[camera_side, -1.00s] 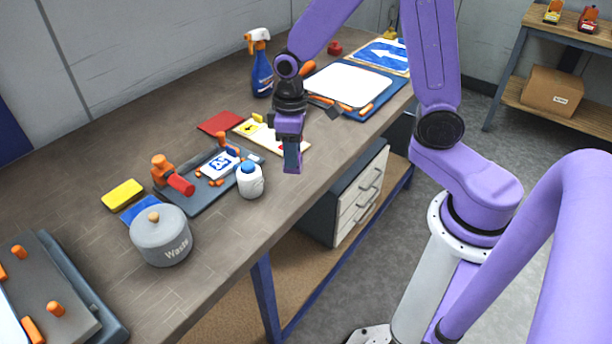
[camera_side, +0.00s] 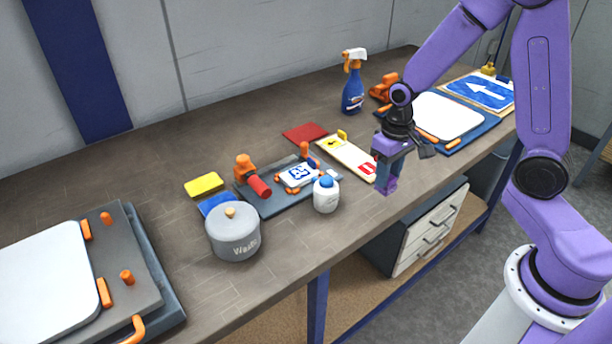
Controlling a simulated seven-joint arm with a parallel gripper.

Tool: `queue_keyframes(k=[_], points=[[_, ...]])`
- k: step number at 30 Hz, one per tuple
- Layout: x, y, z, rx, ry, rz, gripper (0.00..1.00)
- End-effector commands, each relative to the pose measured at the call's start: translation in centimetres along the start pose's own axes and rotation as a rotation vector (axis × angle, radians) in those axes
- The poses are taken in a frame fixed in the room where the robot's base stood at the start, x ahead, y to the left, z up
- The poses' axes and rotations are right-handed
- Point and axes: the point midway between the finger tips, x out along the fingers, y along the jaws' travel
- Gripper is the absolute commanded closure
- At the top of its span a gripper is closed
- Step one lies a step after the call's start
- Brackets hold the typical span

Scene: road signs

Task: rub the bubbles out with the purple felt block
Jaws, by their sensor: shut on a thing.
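My gripper (camera_side: 388,168) points down near the front edge of the bench, at the right end of a cream card (camera_side: 348,157). It is shut on the purple felt block (camera_side: 386,187), a small purple piece showing below the fingers. The block appears to be above the bench top; its exact gap is hard to judge. A blue sign with a white arrow (camera_side: 485,93) lies at the far right. A blank white plate (camera_side: 447,113) lies on a blue board behind my gripper, and another white plate (camera_side: 45,285) is at the left. I cannot make out bubbles on any of them.
A white bottle with a blue cap (camera_side: 326,195) and a grey waste pot (camera_side: 233,235) stand left of my gripper. A dark tray (camera_side: 263,204) holds a red-and-orange roller (camera_side: 253,177). A yellow block (camera_side: 204,185), red square (camera_side: 305,132) and blue spray bottle (camera_side: 353,88) are farther back.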

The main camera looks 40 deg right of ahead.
Motion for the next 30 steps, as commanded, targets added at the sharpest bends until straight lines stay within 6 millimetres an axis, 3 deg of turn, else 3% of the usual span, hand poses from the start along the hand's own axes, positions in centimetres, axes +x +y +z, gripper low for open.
queue_keyframes(k=[5, 20, 30], points=[[-1.3, -0.1, -0.1, 0.000, 0.006, -0.001, 0.89], [-10.1, -0.1, -0.1, -0.002, 0.008, -0.002, 0.89], [-10.6, -2.9, -5.3, -0.002, 0.000, 0.000, 0.89]])
